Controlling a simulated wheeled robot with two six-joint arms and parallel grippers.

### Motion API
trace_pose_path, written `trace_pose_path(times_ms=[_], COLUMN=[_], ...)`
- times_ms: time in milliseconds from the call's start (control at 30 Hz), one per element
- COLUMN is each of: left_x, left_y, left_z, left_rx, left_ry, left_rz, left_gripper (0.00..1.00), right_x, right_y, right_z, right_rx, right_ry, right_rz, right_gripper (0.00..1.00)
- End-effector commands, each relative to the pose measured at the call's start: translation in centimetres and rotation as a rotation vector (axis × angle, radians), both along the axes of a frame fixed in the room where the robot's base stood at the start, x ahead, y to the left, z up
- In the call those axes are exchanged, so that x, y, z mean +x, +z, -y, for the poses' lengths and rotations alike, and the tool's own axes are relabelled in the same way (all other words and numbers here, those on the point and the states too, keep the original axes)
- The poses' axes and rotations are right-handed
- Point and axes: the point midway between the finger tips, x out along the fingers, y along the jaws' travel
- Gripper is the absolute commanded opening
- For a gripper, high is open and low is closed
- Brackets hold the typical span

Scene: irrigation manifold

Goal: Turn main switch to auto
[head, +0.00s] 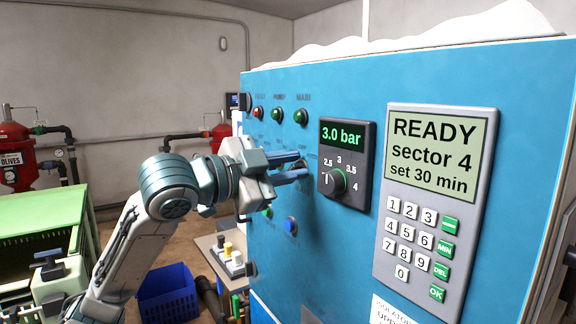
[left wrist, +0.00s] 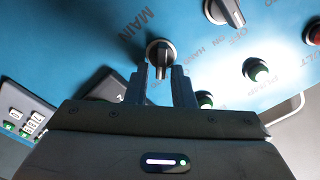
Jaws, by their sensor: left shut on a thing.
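The main switch is a dark rotary knob (left wrist: 159,50) on the blue panel (head: 262,88), beside the printed word MAIN in the left wrist view. Its grip bar lies between the two fingers of my left gripper (left wrist: 160,76), which is shut on it. In the head view my left gripper (head: 304,168) reaches the panel from the left, its blue-grey fingers at the panel face. There the fingers mostly hide the knob. I cannot read which position the knob points to. My right gripper is not in view.
A pressure dial unit (head: 347,160) reading 3.0 bar sits just right of my fingers. A keypad display (head: 435,200) reads READY, sector 4. Another black knob (left wrist: 222,10) and indicator lamps (head: 301,117) are close by. A blue crate (head: 168,296) stands on the floor.

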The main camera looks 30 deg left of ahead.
Motion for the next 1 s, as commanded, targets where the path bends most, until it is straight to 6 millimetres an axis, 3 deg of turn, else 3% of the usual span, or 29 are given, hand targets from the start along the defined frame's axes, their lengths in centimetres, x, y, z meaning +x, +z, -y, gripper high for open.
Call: trace_pose_path(times_ms=[133,167,200,633,1000], left_x=[0.0,0.0,0.0,-0.4,-3.3], left_y=[-0.1,-0.1,-0.1,-0.2,-0.5], left_z=[0.0,0.0,0.0,-0.3,-1.5], left_rx=[0.000,0.000,0.000,0.002,0.004], left_ry=[0.000,0.000,0.000,0.003,0.004], left_rz=[-0.002,-0.002,-0.002,0.001,0.000], left_gripper=[0.00,0.28,0.31,0.31,0.31], right_x=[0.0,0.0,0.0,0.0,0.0], right_y=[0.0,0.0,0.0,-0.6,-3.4], right_z=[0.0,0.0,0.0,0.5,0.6], right_rx=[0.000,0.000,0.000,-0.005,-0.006], right_ry=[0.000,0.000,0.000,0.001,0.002], right_rz=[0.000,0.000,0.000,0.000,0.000], right_gripper=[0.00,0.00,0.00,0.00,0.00])
